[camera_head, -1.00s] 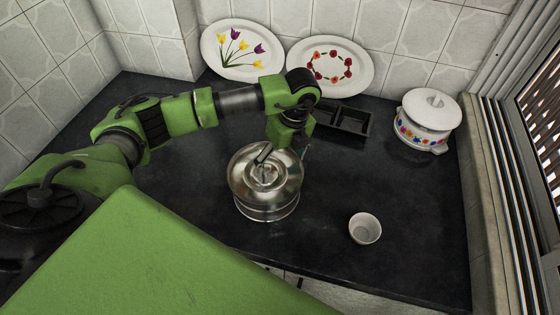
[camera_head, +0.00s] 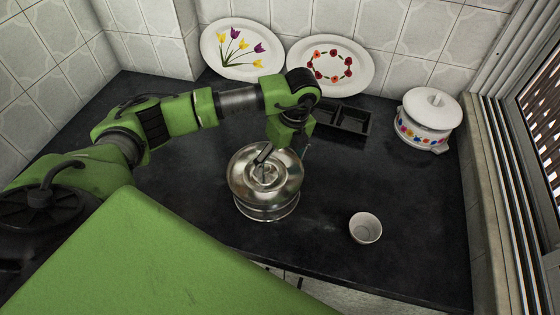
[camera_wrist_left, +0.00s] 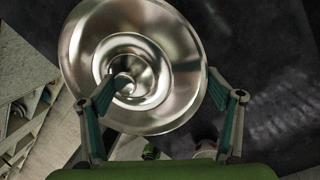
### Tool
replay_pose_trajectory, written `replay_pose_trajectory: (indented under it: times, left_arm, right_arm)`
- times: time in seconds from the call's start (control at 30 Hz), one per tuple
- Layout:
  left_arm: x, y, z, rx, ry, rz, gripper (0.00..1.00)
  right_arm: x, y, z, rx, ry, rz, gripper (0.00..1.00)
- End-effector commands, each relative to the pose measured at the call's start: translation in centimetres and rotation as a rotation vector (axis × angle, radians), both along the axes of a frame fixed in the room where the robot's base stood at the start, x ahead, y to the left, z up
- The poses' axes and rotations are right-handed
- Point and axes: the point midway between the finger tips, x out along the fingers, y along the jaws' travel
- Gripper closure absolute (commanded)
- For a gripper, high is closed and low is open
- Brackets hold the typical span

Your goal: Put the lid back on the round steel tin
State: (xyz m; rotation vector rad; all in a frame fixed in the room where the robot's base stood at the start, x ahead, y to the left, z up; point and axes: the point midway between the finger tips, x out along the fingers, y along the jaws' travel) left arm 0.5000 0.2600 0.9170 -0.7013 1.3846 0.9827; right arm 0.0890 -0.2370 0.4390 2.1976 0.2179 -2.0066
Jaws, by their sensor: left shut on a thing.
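The steel lid (camera_head: 242,178) is a shiny round disc with a raised centre, directly over the round steel tin (camera_head: 268,214). Only the tin's lower part shows beneath it; I cannot tell whether the two touch. My left gripper (camera_head: 285,152) comes from behind, with one dark finger over the lid near its centre and the other beyond its right rim. It is shut on the lid. In the left wrist view, the lid (camera_wrist_left: 165,100) shows its rings and central knob between the fingers of the left gripper (camera_wrist_left: 160,78). My right gripper is not in view.
A small white cup (camera_head: 365,229) stands right of the tin. A floral white pot (camera_head: 425,128) with its own lid is at the right. Two plates (camera_head: 241,50) (camera_head: 330,68) lean on the wall, with a black tray (camera_head: 351,120) before them. Counter between them is clear.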

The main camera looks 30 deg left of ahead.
Motion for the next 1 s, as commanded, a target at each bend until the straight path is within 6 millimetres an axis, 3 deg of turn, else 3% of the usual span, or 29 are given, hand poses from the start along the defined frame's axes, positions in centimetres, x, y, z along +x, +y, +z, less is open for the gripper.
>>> replay_pose_trajectory:
  times: [0.37,0.4,0.43,1.0]
  left_arm:
    - [0.04,-0.02,0.03,0.0,-0.001,0.0,0.45]
    - [0.04,-0.02,0.03,0.0,-0.001,0.0,0.07]
    - [0.04,-0.02,0.03,0.0,-0.001,0.0,0.0]
    - [0.02,-0.01,0.49,0.0,-0.001,0.0,0.0]
  right_arm:
    - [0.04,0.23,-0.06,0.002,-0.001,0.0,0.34]
    - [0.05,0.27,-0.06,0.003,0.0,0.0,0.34]
    - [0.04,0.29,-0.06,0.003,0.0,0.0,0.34]
    - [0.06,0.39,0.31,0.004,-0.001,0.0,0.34]
